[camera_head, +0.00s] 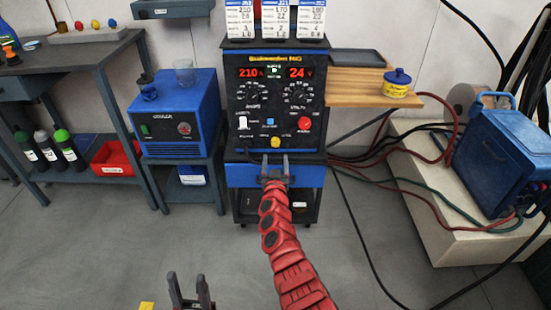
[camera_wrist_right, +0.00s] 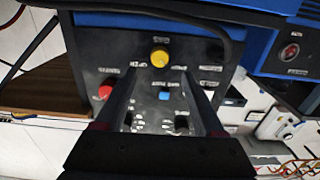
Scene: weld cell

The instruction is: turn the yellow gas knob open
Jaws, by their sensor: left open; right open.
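The yellow gas knob (camera_head: 275,141) sits low on the front panel of the black welder (camera_head: 277,85). It also shows in the right wrist view as a round yellow knob (camera_wrist_right: 159,57), beyond the fingertips and between their lines. My right gripper (camera_head: 275,159), on the red arm, is open just below the knob in the head view. Its two dark fingers (camera_wrist_right: 160,80) are apart with nothing between them, and I see no contact with the knob. My left gripper (camera_head: 188,279) is open at the bottom edge of the head view, away from the welder.
A red knob (camera_head: 305,122) and a blue button (camera_head: 270,122) are close to the yellow knob. A blue cooler (camera_head: 178,115) stands at the left. A wooden shelf (camera_head: 350,83) holds a yellow tin (camera_head: 397,88). Cables hang at the right; the floor (camera_head: 110,250) in front is clear.

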